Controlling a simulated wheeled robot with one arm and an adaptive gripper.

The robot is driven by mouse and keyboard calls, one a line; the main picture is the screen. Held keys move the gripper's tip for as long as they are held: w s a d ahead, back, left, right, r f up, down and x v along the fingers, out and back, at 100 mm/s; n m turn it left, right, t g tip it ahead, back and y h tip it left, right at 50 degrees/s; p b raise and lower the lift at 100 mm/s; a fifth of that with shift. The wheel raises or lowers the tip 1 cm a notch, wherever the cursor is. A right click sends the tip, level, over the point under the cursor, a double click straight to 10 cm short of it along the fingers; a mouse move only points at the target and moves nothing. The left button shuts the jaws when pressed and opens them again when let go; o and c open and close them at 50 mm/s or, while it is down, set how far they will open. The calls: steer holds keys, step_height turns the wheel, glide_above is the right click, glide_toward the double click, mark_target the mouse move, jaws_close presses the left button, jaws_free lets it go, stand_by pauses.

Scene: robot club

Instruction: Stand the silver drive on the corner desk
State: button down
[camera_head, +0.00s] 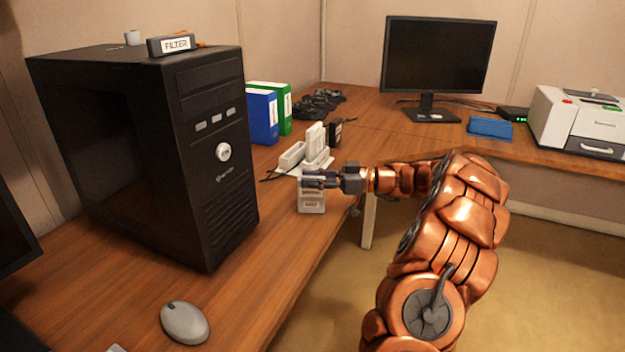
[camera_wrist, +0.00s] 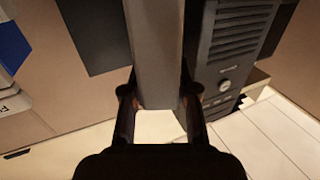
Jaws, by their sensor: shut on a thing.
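The silver drive (camera_head: 312,202) is a pale grey upright block near the front edge of the wooden corner desk (camera_head: 285,235), right of the black computer tower. My gripper (camera_head: 316,181) reaches in from the right and is shut around its upper part, hiding some of it. I cannot tell whether its base touches the desk. In the wrist view the drive is a long grey block (camera_wrist: 158,50) between the two dark fingers (camera_wrist: 158,100), with the tower's vents to its right.
The black tower (camera_head: 215,180) stands close on the left, with a filter box (camera_head: 171,44) on top. White upright units (camera_head: 315,145) and a black box (camera_head: 336,132) sit just behind the gripper. Binders (camera_head: 263,118) stand farther back. A mouse (camera_head: 185,322) lies in front; bare desk lies between.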

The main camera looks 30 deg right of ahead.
steer(key=shift+f+b, duration=0.15)
steer(key=shift+b, duration=0.2)
steer(key=c, duration=0.9)
jaws_free()
steer(key=shift+r+p, duration=0.25)
steer(key=shift+p, duration=0.1)
steer(key=v, duration=1.2)
